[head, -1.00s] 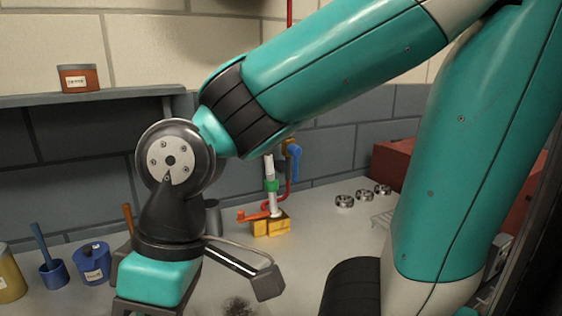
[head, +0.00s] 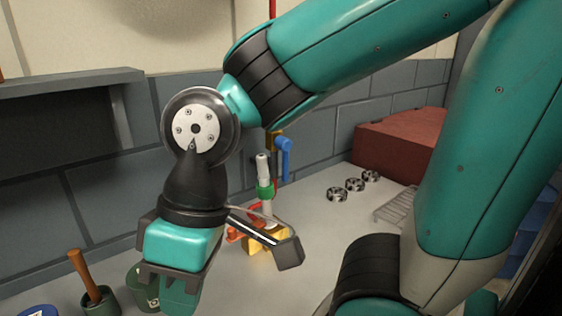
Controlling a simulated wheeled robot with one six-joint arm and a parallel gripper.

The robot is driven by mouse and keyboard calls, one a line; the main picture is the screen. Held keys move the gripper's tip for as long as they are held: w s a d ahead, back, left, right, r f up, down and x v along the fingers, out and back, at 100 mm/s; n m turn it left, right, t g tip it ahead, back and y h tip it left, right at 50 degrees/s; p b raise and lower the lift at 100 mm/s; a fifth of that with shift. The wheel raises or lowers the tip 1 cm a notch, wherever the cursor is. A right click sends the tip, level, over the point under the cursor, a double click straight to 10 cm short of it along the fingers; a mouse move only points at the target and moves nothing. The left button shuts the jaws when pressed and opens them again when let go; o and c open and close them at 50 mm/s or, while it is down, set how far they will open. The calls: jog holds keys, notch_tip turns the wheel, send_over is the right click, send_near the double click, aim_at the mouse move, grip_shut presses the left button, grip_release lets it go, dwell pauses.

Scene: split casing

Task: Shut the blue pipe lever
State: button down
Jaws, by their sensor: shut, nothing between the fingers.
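The blue pipe lever (head: 285,158) is on a brass valve (head: 275,143) at the back wall. Its handle points down, with its lower end close to the white pipe with the green collar. My gripper (head: 180,292) points down at the lower left, in front of the lever and well apart from it. Its fingers are shut and empty, and their tips are hard to make out near the bottom edge. My wrist partly covers the yellow block (head: 273,236) and the orange handle (head: 234,234) below the valve.
A white pipe with a green collar (head: 265,190) stands just left of the lever. Several metal rings (head: 354,185), a wire rack (head: 394,207) and a red box (head: 408,145) lie to the right. A green pot with a wooden handle (head: 98,297) stands lower left.

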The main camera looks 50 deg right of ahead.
jog(key=w+d+r+m+t+h+p, duration=0.1)
jog(key=w+d+m+h+p, duration=0.15)
jog(key=w+d+m, duration=0.7)
jog(key=w+d+r+m+t+h+p, duration=0.15)
jog(key=w+d+m+p, duration=0.35)
jog(key=m, duration=0.8)
jog(key=w+d+m+g+h+p, duration=0.1)
jog(key=w+d+m+h, duration=0.1)
jog(key=d+m, duration=0.7)
jog(key=w+d+m+g+h+p, duration=0.1)
jog(key=w+d+m+h, duration=0.1)
jog(key=d+m, duration=0.8)
jog(key=shift+w+d+r+m+g+h+p, duration=0.35)
jog(key=shift+w+m, duration=0.3)
jog(key=shift+m, duration=0.3)
jog(key=d+f+p, duration=0.5)
jog(key=d+f, duration=0.2)
jog(key=f, duration=0.2)
jog(key=shift+d, duration=0.25)
